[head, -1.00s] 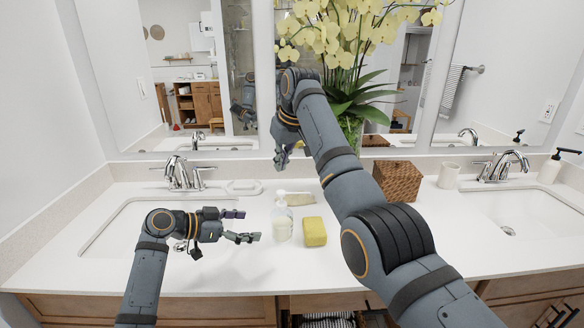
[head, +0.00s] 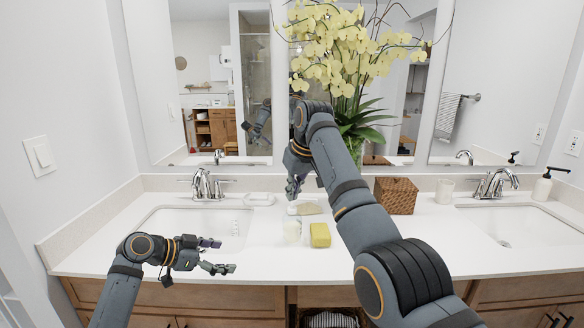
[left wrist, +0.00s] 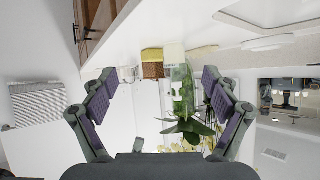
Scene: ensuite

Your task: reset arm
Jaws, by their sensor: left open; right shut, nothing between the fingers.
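My left gripper (head: 222,256) is open and empty, low over the left part of the counter front. In the left wrist view its two fingers (left wrist: 160,105) stand wide apart with nothing held between them. My right gripper (head: 292,188) is raised over the back middle of the counter, pointing down, shut and empty. My right arm crosses the picture from the lower right.
A yellow block (head: 320,235) and a pale bottle (head: 292,232) stand on the counter (head: 400,255) between the two sinks. A wicker box (head: 396,195), a white cup (head: 444,191) and a vase of yellow orchids (head: 352,148) are further back. The left sink (head: 190,225) is beside my left gripper.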

